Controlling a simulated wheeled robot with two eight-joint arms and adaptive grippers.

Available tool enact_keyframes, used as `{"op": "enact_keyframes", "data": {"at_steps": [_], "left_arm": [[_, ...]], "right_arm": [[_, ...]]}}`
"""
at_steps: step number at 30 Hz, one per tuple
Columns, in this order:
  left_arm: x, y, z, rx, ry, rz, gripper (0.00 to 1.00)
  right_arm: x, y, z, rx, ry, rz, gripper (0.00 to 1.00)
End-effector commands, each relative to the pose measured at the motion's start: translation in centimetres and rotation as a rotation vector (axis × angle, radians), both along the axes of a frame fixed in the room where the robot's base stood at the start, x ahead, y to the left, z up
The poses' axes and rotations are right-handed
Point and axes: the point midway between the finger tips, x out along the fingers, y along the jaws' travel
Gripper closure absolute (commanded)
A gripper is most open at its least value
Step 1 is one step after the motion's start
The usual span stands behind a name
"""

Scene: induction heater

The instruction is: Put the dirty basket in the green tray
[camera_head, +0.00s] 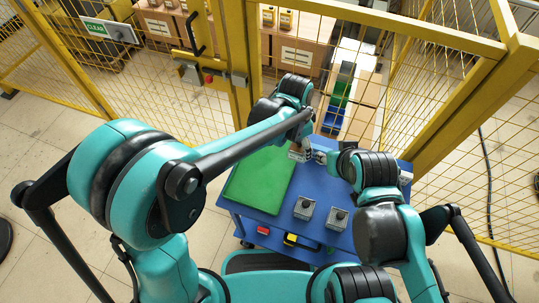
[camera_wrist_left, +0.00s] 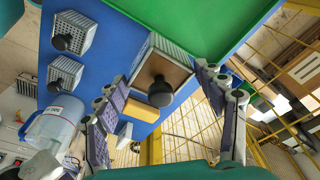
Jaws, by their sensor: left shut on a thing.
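The green tray (camera_head: 258,182) lies on the left part of the blue cart top; its green surface also shows in the left wrist view (camera_wrist_left: 205,22). My left gripper (camera_head: 303,147) is beyond the tray's far right corner. In the left wrist view its fingers (camera_wrist_left: 163,88) are on either side of a grey perforated basket (camera_wrist_left: 147,52) with a brownish face and a black knob, and it is shut on this basket. In the head view the basket (camera_head: 296,155) is small and partly hidden.
Two more grey baskets with black knobs, one nearer (camera_head: 304,209) and one to its right (camera_head: 337,218), stand on the blue cart (camera_head: 318,235). Yellow mesh fencing (camera_head: 455,110) stands behind and right. The visible green tray surface is clear.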

Motion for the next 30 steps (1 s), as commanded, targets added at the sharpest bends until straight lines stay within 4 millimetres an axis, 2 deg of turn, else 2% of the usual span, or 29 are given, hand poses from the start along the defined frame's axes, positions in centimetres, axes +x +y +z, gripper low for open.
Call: {"op": "enact_keyframes", "data": {"at_steps": [9,15,20,27,30], "left_arm": [[-0.2,7.2,-4.6,0.001,0.001,0.008,0.65],[-0.3,10.4,-6.4,0.000,0.001,0.004,0.65],[-0.4,11.1,-7.0,0.000,0.000,0.002,0.65],[-0.4,11.1,-10.4,0.000,0.000,0.002,0.65],[-0.4,11.1,-10.8,0.000,0.000,0.002,0.65]], "right_arm": [[0.0,0.0,-2.6,0.000,0.000,0.000,0.60],[0.0,0.0,-3.6,0.000,0.000,0.000,0.60],[0.0,0.0,-3.8,0.000,0.000,0.000,0.60],[0.0,0.0,-5.6,0.000,0.000,0.000,0.60],[0.0,0.0,-5.7,0.000,0.000,0.000,0.60]]}}
